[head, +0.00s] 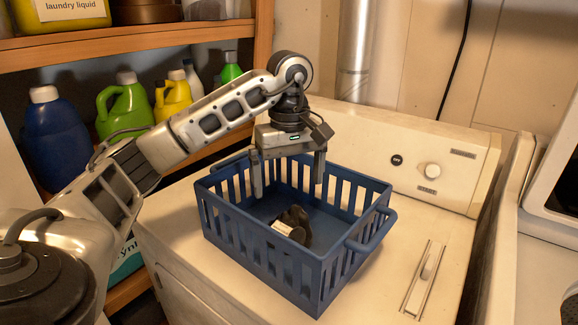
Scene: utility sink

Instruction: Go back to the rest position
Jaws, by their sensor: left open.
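My left arm comes in from the left, and my left gripper (288,180) points down over a blue slatted basket (285,270). Its two fingers are spread apart, with nothing seen between them. The fingertips are at about the height of the basket's rim or a little inside it; I cannot tell exactly. A dark object with a pale, shiny part (293,225) lies on the basket floor below the gripper, apart from the fingers. Its lower side is partly hidden by the basket's front wall. My right gripper is not in view.
The basket stands on a cream-coloured appliance (215,288) with a raised panel and knob (432,171) behind. Wooden shelves at left hold several bottles, including a blue one (55,140) and a green one (124,105).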

